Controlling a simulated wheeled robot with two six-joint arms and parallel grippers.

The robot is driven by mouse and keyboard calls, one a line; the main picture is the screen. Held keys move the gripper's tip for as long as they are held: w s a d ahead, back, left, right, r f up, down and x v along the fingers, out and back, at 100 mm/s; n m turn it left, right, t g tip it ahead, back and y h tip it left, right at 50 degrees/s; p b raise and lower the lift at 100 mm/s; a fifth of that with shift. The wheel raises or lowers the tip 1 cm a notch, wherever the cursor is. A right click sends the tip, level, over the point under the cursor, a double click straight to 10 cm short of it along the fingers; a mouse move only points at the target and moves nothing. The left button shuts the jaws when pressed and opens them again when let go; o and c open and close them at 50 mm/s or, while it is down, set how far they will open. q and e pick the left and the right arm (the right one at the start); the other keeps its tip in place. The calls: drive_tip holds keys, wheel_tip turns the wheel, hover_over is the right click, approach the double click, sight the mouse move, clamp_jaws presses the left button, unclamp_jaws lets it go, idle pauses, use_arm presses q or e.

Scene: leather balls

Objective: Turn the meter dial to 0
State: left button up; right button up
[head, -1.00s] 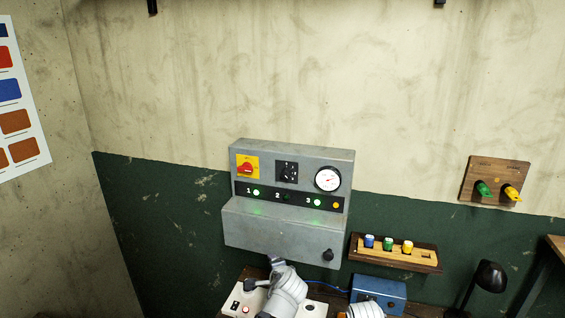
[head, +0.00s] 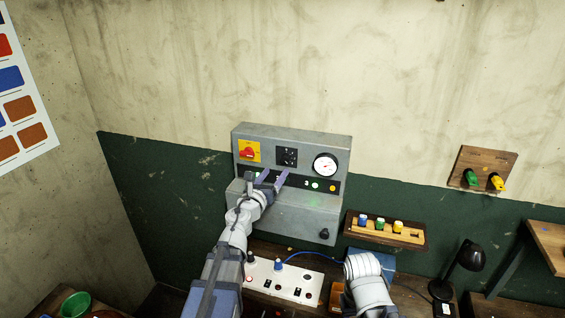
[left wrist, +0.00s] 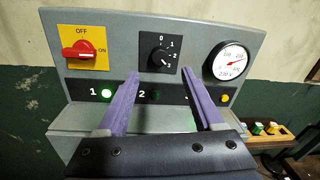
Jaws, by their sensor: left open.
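The meter dial is a black rotary knob (left wrist: 159,57) on a black square plate marked 0, 1, 2 in the left wrist view. Its mark seems to point to the lower right, away from the 0 at the top. In the head view the dial (head: 287,156) is on the upper middle of the grey panel (head: 300,220). My left gripper (head: 268,174) is open and empty in front of the panel, just below the dial. In the left wrist view its two purple fingers (left wrist: 160,74) stand apart, with the dial above and between the tips. My right gripper is not visible.
A red switch (left wrist: 85,50) on a yellow plate is left of the dial. A round gauge (left wrist: 229,64) is right of it. Lamps run along the black strip below. A white box (head: 285,282) with knobs and a blue box lie below on the bench.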

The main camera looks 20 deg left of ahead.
sight(284, 161)
use_arm(q)
drive_tip(key=w, duration=0.7)
drive_tip(key=shift+w+d, duration=0.2)
drive_tip(key=shift+d, duration=0.2)
clamp_jaws()
